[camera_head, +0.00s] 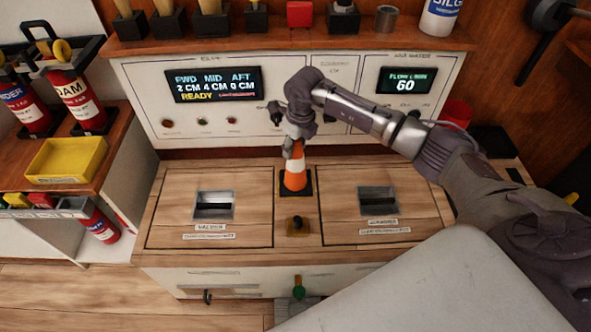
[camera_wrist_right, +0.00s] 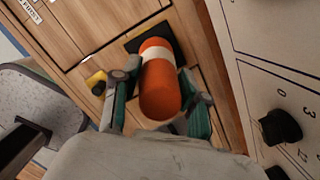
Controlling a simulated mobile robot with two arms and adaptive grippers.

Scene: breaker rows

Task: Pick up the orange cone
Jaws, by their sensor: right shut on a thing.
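The orange cone (camera_head: 295,180) with a white band stands upright on its dark square base on the wooden counter, between two recessed hatches. My right gripper (camera_head: 294,150) reaches down from above and is shut on the upper part of the cone. In the right wrist view the cone (camera_wrist_right: 160,88) sits between the two fingers of the gripper (camera_wrist_right: 160,100), with its base against the dark square below. The head view does not clearly show whether the base is off the counter. My left gripper is not in view.
A control panel (camera_head: 290,75) with displays and knobs stands behind the counter. A small yellow-and-black knob (camera_head: 297,225) sits in front of the cone. A yellow tray (camera_head: 66,160) and red extinguishers (camera_head: 75,97) are at the left. The wooden hatch lids (camera_head: 213,225) are mostly clear.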

